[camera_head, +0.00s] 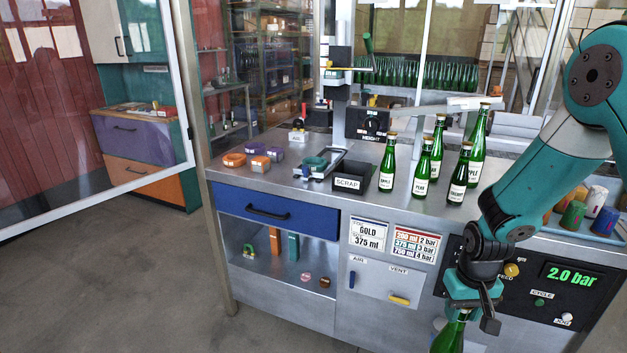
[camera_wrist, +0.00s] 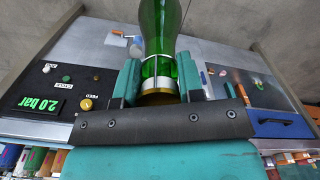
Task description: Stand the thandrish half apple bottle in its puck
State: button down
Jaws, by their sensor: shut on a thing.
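My gripper (camera_head: 463,307) is low at the bottom right of the head view, in front of the steel cabinet. It is shut on the neck of a green bottle (camera_head: 449,338), whose lower part is cut off by the frame edge. In the wrist view the bottle (camera_wrist: 160,28) sits between both fingers, with a pale and gold band at its neck; its label is hidden. On the counter's left are orange pucks (camera_head: 234,159) and purple pucks (camera_head: 275,154). A green ring-shaped puck (camera_head: 315,163) sits in the fixture. I cannot tell which puck belongs to the bottle.
Several labelled green bottles (camera_head: 422,172) stand on the counter (camera_head: 350,208). A black SCRAP bin (camera_head: 350,184) is beside them. A tray of coloured cups (camera_head: 590,222) is at the right. The control panel reads 2.0 bar (camera_head: 571,276). The floor at left is clear.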

aim_at(315, 166)
jog(key=u, duration=1.3)
jog(key=i, duration=1.65)
jog(key=z, duration=0.75)
